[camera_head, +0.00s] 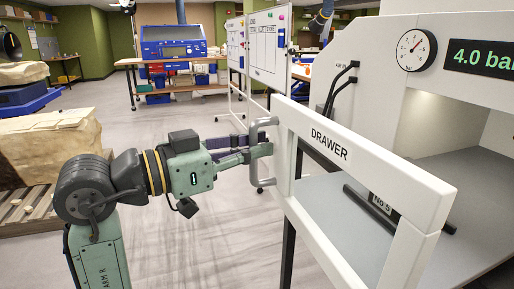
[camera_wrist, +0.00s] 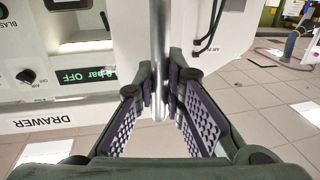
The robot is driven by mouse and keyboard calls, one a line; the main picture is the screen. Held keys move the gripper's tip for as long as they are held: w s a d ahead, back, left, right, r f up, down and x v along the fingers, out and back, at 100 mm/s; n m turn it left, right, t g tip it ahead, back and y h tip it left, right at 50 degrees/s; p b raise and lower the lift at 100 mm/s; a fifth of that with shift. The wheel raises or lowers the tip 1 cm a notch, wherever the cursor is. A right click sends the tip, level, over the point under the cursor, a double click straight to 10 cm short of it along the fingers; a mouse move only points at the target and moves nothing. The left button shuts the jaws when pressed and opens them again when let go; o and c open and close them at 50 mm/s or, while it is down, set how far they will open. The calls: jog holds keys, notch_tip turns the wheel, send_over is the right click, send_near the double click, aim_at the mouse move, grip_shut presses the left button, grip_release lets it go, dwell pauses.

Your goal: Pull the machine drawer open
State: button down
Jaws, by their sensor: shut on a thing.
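The machine drawer's white front frame (camera_head: 345,152) carries the label DRAWER and stands out from the machine (camera_head: 465,110), with a grey floor showing behind it. Its pale upright handle (camera_head: 265,183) is on the left end of the frame. My gripper (camera_head: 258,151) reaches in from the left and is shut around the handle. In the wrist view, the handle is a shiny upright bar (camera_wrist: 160,45) between the padded fingers of my gripper (camera_wrist: 161,88). The fingertips hide part of the bar.
A pressure gauge (camera_head: 416,49) and a green display sit on the machine above. Wrapped blocks on a pallet (camera_head: 45,155) stand at the left. A whiteboard (camera_head: 265,48) and a blue bench unit (camera_head: 173,42) are behind. The floor between is clear.

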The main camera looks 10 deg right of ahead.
jog(key=c, duration=1.7)
grip_release()
jog(key=shift+o, duration=0.2)
jog(key=v, duration=1.2)
